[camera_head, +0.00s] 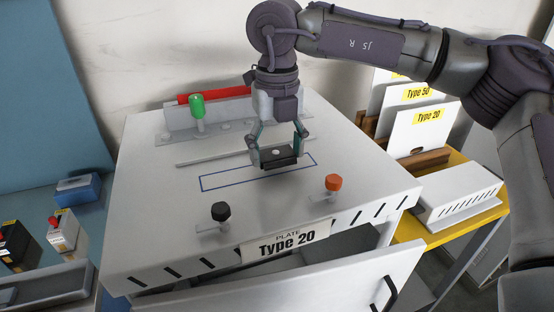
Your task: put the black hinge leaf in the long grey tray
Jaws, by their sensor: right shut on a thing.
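The black hinge leaf (279,161) is a small dark block between the fingers of my right gripper (279,150). The right gripper points down and is shut on it, at the blue outlined rectangle (225,184) on the white cabinet top. I cannot tell whether the leaf touches the surface. A long grey tray (52,291) with a dark inside is at the lower left, partly cut off by the frame edge. My left gripper is not in view.
The white cabinet (150,230) carries a green knob (197,105), a black knob (221,211) and an orange knob (333,182). Its front drawer (300,285) stands open. Small boxes (66,232) stand at the left. Labelled plates (415,130) and a white slotted box (458,193) are at the right.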

